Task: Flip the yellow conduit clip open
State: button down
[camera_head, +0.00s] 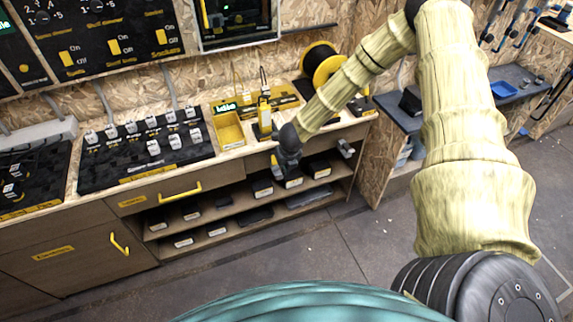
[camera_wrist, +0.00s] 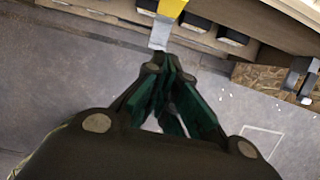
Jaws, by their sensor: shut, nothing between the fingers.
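My gripper (camera_head: 281,168) is at the front edge of the workbench in the head view, pointing down. In the wrist view its dark green fingers (camera_wrist: 168,66) are together, with nothing between them. A yellow piece (camera_wrist: 172,8) with a grey flat end (camera_wrist: 160,36) lies just beyond the fingertips at the top of the wrist view. It may be the conduit clip; its upper part is cut off by the frame. In the head view an upright yellow and dark piece (camera_head: 265,118) stands on the bench just behind my gripper. I cannot tell whether any clip is open or closed.
A black switch board (camera_head: 146,150) covers the bench further left. Shelves with small dark boxes (camera_head: 262,188) are below. The floor in front (camera_head: 215,268) is clear.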

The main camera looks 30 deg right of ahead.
notch_tip(320, 180, up, 9)
jog(key=w, duration=0.2)
jog(key=shift+w+b, duration=0.25)
jog(key=shift+b, duration=0.2)
jog(key=shift+r, duration=0.1)
dwell(0.3)
